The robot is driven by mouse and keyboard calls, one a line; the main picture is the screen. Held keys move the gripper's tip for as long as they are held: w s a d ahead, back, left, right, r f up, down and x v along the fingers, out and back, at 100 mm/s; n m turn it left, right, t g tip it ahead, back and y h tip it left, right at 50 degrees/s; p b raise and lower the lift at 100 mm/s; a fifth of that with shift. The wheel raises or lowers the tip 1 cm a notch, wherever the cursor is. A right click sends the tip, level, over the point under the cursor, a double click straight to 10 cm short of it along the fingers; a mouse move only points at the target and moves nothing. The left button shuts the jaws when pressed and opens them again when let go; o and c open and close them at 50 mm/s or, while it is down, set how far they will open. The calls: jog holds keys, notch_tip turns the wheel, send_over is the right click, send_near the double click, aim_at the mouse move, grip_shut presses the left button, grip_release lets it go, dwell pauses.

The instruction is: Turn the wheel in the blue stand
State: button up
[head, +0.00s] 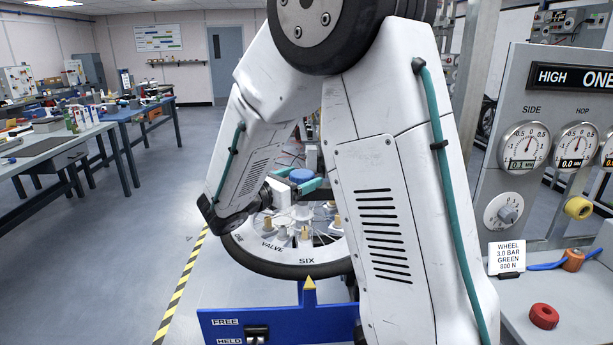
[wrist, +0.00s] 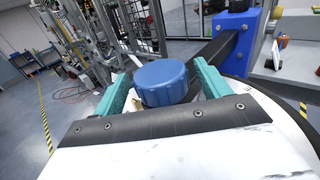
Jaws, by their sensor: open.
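The wheel (head: 270,266) has a black tyre and a pale rim ring lettered ONE, VALVE and SIX. It sits in the blue stand (head: 285,318), and SIX is by the stand's yellow pointer (head: 309,283). The stand carries FREE and HELD labels beside a black lever (head: 257,333). My gripper (head: 296,188) is over the middle of the wheel, with its teal fingers apart. A round blue cap (wrist: 162,82) is between the fingers in the wrist view; contact is unclear. My arm hides the wheel's right side. A blue post (wrist: 236,27) also shows in the wrist view.
At the right, a grey panel (head: 500,100) bears dial gauges and a knob. Workbenches (head: 50,145) stand at the left; the floor between is clear.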

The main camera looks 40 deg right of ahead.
jog(key=shift+w+d, duration=0.15)
jog(key=shift+d, duration=1.2)
jog(key=c, duration=1.4)
